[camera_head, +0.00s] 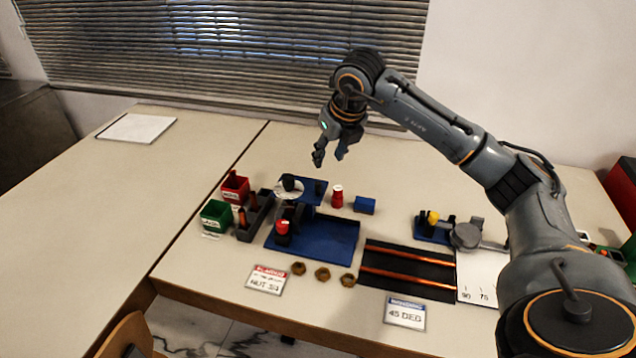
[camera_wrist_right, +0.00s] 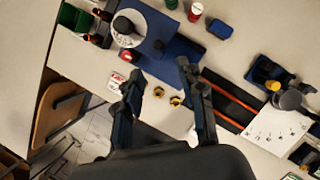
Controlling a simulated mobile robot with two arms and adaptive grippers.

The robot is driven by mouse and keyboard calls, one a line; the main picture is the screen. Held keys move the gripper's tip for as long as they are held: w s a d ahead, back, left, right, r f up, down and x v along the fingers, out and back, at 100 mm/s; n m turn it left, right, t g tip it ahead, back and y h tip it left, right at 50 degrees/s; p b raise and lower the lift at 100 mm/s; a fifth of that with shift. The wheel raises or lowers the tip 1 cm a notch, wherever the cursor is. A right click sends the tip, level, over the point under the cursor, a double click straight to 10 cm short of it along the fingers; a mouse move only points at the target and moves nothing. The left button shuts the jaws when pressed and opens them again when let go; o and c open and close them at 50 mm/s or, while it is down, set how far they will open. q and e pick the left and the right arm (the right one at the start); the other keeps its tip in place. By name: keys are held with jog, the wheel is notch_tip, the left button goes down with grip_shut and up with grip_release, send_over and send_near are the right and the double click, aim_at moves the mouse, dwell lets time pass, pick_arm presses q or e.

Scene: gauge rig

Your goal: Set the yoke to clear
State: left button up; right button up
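The gauge rig, a blue fixture (camera_head: 325,237), stands on the table with a raised blue deck at its back. A pale disc (camera_head: 289,189) with a black knob (camera_head: 291,183) is on the deck, and a red-capped black part (camera_head: 282,227) stands at the front left. I cannot tell which part is the yoke or how it is set. My right gripper (camera_head: 330,154) is open and empty, above and behind the rig. In the right wrist view, its fingers (camera_wrist_right: 160,86) are apart, with the blue base (camera_wrist_right: 178,60) beyond them. My left gripper is not in view.
Red (camera_head: 235,187) and green (camera_head: 216,215) bins stand left of the rig. A red-topped bottle (camera_head: 337,196) and blue block (camera_head: 364,205) are behind it. Several nuts (camera_head: 322,274) and sign cards (camera_head: 267,279) lie in front. Copper rods (camera_head: 408,277) lie right. The left table is mostly clear.

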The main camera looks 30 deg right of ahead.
aim_at(318, 183)
jog(key=p+x, duration=0.1)
jog(key=x, duration=0.5)
jog(key=p+x, duration=0.1)
jog(key=x, duration=0.6)
jog(key=shift+a, duration=0.15)
jog(key=shift+c, duration=0.2)
grip_shut()
